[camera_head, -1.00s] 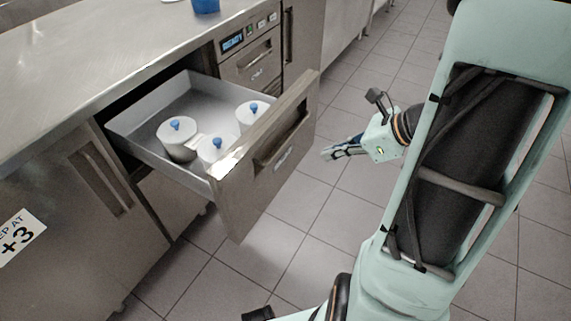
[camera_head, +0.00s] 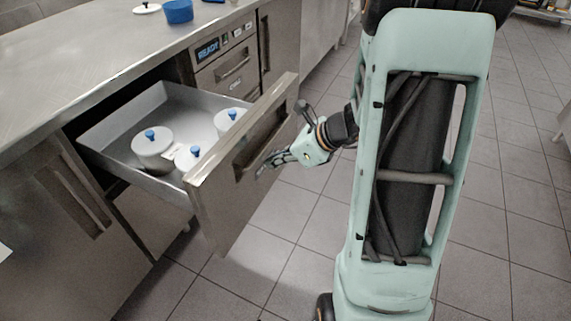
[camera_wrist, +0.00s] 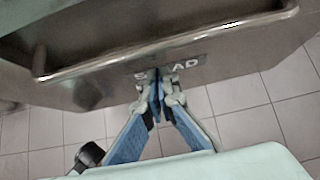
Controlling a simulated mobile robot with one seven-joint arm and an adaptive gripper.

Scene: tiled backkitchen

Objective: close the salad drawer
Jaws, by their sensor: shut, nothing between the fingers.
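The salad drawer (camera_head: 222,205) is pulled well out of the steel counter, its front facing my arm. Several white pots with blue-knobbed lids, one of them a pot (camera_head: 152,150) at the left, stand inside it. In the wrist view the drawer front (camera_wrist: 95,92) fills the upper part, with a long bar handle and a partly covered label (camera_wrist: 186,65). My gripper (camera_head: 264,170) is shut and empty, its fingertips close to the drawer front below the handle. The wrist view shows the fingertips (camera_wrist: 158,75) together over the label; I cannot tell whether they touch it.
The steel counter top (camera_head: 90,60) carries a blue container (camera_head: 178,11) and a white lid (camera_head: 147,8). A control panel reading READY (camera_head: 208,49) sits above smaller drawers behind the salad drawer. The tiled floor (camera_head: 270,245) in front is clear.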

